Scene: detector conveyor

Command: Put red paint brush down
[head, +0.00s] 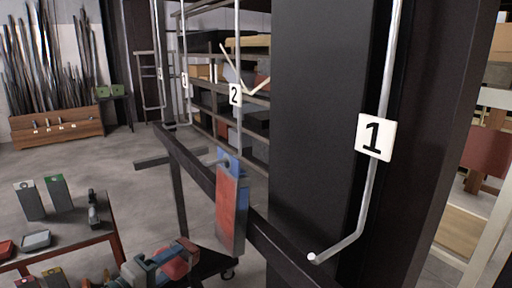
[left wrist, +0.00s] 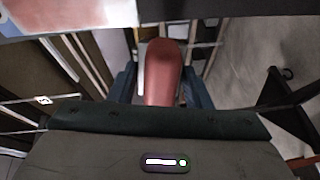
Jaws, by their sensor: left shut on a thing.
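My left gripper (head: 160,260) is low in the head view, with blue-grey fingers. It is shut on the red paint brush (head: 180,264), which shows as a red shape at the fingers. In the left wrist view the brush (left wrist: 162,75) is a rounded red handle between the two dark blue fingers (left wrist: 158,90). Its bristles cannot be made out in either view. The gripper and brush are above the floor, to the right of the low table and below the hanging panel. My right gripper is not in view.
A red and blue panel (head: 232,212) hangs beside a dark rail (head: 280,245). A low table (head: 95,230) at left bears grey boxes (head: 58,192), a shallow tray (head: 37,240) and a dark tool (head: 94,212). Rods hang with number signs 1 (head: 374,137) and 2 (head: 235,94).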

